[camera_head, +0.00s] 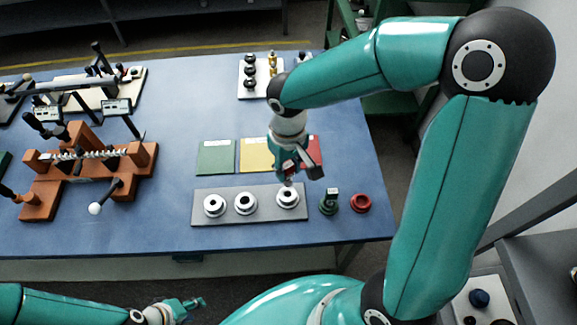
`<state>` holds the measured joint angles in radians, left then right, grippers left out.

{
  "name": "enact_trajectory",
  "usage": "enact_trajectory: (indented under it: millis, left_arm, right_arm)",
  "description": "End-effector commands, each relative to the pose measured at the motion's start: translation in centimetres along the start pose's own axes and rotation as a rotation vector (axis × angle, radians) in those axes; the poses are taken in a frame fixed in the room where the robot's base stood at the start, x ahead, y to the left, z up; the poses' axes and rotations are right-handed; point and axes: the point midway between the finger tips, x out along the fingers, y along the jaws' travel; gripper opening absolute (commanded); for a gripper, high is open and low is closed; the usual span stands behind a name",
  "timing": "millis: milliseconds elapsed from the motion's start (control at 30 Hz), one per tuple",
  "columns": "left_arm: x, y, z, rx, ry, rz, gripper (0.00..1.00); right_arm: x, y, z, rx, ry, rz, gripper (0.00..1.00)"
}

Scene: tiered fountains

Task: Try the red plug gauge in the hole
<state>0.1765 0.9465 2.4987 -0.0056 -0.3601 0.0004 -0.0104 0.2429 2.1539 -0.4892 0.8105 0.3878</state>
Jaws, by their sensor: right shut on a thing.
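My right gripper (289,178) is shut on the red plug gauge (288,182), of which only a small red bit shows below the fingers. It is above or at the rightmost of three pale ring-shaped parts, and this ring (288,199) has a dark hole. I cannot tell whether the gauge's tip is in the hole. The other two rings (214,207) (245,204) stand to the left on the same grey plate (265,214). My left gripper (192,304) is low in the picture, in front of the table, open and empty.
A red round holder (361,203) stands empty to the right, beside a green holder with a dark-topped gauge (331,198). Green (216,157), yellow (255,155) and red (315,151) mats lie behind the plate. Brown fixtures (85,165) fill the table's left.

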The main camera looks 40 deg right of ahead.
Motion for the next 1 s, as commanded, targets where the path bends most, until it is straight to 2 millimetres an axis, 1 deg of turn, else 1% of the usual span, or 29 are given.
enact_trajectory:
  millis: [33, 167, 567, 600, 633, 1000]
  left_arm:
    - [0.6, -0.2, 0.0, 0.000, 0.000, 0.000, 0.40]
    - [1.6, -0.6, 0.0, 0.000, 0.000, 0.000, 0.40]
    - [5.2, -1.9, 0.0, 0.000, 0.000, 0.000, 0.40]
    - [4.6, -1.7, 0.0, 0.000, -0.001, 0.000, 0.40]
    - [4.6, -1.6, 0.0, 0.000, -0.001, 0.000, 0.40]
    - [5.0, -1.8, 0.0, 0.000, 0.000, 0.000, 0.40]
  right_arm:
    - [0.6, 0.0, 0.0, 0.000, 0.000, 0.000, 0.03]
    - [1.7, 0.0, 0.0, 0.000, -0.001, 0.000, 0.03]
    - [5.7, 0.0, 0.0, -0.001, -0.001, 0.001, 0.03]
    - [5.0, 0.0, 0.0, 0.000, 0.000, 0.001, 0.03]
    - [4.9, 0.0, 0.0, 0.000, 0.000, 0.001, 0.03]
    - [5.2, 0.0, 0.1, 0.000, 0.000, 0.000, 0.03]
